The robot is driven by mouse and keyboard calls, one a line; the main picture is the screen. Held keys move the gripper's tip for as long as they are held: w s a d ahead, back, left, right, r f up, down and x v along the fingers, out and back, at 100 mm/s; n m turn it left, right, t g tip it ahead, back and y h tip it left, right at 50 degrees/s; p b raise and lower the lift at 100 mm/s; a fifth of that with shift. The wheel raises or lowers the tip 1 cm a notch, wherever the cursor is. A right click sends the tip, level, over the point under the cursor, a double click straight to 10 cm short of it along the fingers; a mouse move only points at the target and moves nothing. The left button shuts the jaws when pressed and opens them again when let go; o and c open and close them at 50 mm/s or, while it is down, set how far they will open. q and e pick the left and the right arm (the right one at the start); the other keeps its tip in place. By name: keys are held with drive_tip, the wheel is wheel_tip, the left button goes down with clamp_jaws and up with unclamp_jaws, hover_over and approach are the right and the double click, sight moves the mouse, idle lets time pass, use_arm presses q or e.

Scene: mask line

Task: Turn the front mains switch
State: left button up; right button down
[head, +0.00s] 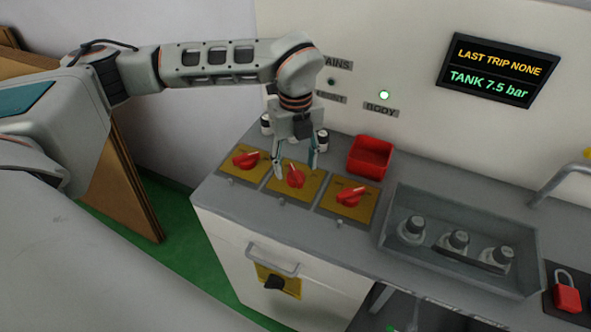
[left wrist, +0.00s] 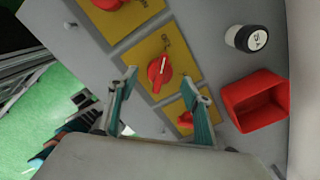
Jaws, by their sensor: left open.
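Three red rotary switches on yellow plates stand in a row on the grey counter: a left one (head: 246,160), a middle one (head: 295,178) and a right one (head: 350,197). A black knob on a yellow plate (head: 272,282) sits on the cabinet's front face, below a handle. I cannot read which one is the mains switch. My left gripper (head: 296,163) points down, open and empty, over the middle switch. In the left wrist view, a red switch (left wrist: 159,71) shows just beyond and between its fingertips (left wrist: 160,83). Another is partly hidden by a finger. My right gripper is out of view.
A red bin (head: 370,157) and small white-and-black jars (head: 321,140) stand behind the switches. A grey tray (head: 400,194) with several round parts and a red padlock (head: 567,296) lie right. The wall has a lit BODY lamp (head: 384,95) and a display (head: 497,70).

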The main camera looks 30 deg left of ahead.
sight(295, 173)
use_arm(q)
wheel_tip(295, 173, up, 9)
idle(0.3)
idle(0.5)
